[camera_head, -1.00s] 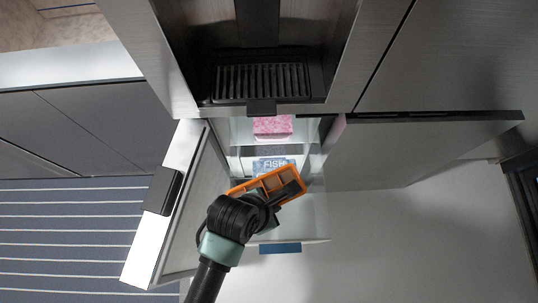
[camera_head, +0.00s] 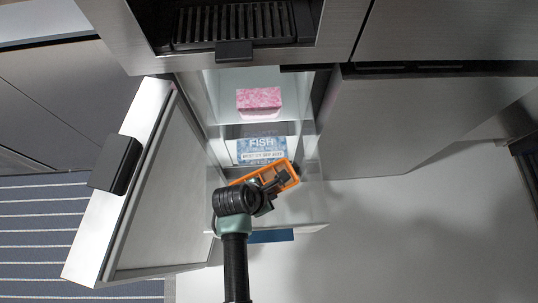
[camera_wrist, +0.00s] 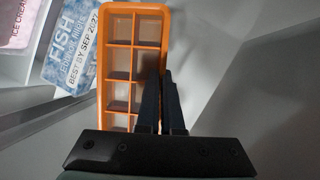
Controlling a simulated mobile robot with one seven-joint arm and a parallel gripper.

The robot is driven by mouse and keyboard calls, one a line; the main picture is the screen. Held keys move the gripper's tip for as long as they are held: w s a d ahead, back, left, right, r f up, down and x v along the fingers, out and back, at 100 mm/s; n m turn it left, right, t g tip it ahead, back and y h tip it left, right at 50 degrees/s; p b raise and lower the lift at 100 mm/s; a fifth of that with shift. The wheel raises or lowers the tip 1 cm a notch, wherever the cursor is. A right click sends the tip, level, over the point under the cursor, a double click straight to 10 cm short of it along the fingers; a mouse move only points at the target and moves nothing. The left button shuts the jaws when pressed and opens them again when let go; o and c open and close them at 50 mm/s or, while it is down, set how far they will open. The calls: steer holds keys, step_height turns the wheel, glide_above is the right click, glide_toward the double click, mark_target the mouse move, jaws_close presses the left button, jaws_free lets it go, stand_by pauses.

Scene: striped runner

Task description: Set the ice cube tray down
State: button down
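The orange ice cube tray (camera_head: 291,182) has open square compartments; it also shows in the wrist view (camera_wrist: 119,44). My gripper (camera_head: 272,184) holds it at one long side. In the wrist view the two dark fingers (camera_wrist: 161,78) are close together at the tray's right long wall, one on each side of it.
An open door (camera_head: 165,215) with a dark handle stands at the left, another door (camera_head: 420,125) at the right.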

steer(key=shift+f+b, duration=0.65)
steer(key=shift+f, duration=1.55)
steer(key=shift+f, duration=0.2)
steer(key=c, duration=1.1)
jaws_free()
steer(key=shift+r, duration=0.15)
steer(key=p+v, duration=0.4)
steer(key=v, duration=0.8)
steer(key=shift+r, duration=0.1)
